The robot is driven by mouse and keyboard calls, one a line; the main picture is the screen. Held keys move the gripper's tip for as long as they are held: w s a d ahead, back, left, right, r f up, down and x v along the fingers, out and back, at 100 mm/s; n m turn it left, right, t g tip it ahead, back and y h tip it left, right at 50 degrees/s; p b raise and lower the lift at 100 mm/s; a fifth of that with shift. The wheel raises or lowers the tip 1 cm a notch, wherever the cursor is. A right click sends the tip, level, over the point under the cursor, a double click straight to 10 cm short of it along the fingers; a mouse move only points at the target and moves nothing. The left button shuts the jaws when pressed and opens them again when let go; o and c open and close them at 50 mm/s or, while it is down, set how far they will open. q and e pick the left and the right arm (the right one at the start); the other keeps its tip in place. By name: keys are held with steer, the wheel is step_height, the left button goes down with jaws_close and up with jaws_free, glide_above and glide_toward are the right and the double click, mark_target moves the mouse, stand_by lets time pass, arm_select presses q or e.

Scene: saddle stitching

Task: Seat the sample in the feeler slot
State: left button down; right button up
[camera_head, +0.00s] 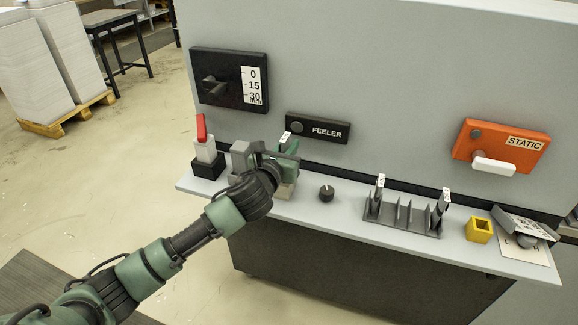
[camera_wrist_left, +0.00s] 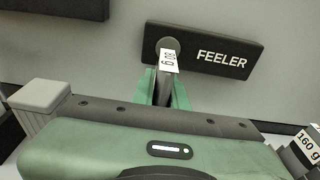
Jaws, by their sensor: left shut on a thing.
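My left gripper (camera_head: 283,152) is shut on a thin dark sample with a white label (camera_head: 285,137), in front of the machine wall. In the left wrist view the sample (camera_wrist_left: 168,62) stands between the green fingertips (camera_wrist_left: 165,92), its label turned sideways and hard to read. Behind it is the black FEELER plate (camera_head: 325,130), also in the wrist view (camera_wrist_left: 222,60); the label overlaps the plate's round knob. A grey block (camera_head: 242,153) stands left of the gripper. The slot itself is hidden behind the gripper, so I cannot tell whether the sample touches it. My right gripper is not in view.
The shelf holds a red-handled switch (camera_head: 202,140) at left, a black knob (camera_head: 326,193), a grey rack (camera_head: 402,216) with labelled samples, and a yellow block (camera_head: 479,230). An orange STATIC panel (camera_head: 500,145) is on the wall. Shelf space around the knob is clear.

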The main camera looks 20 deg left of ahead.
arm_select(q)
steer(key=shift+f+b, duration=0.3)
steer(key=shift+f, duration=2.8)
steer(key=shift+f, duration=0.2)
steer(key=c, duration=1.4)
jaws_free()
steer(key=shift+r, duration=0.1)
steer(key=shift+s+r, duration=0.1)
steer(key=shift+s, duration=0.05)
steer(key=s+r, duration=0.2)
steer(key=s, duration=0.9)
steer(key=shift+s+a+b, duration=0.2)
steer(key=shift+s+b, duration=0.1)
steer(key=shift+f, duration=0.15)
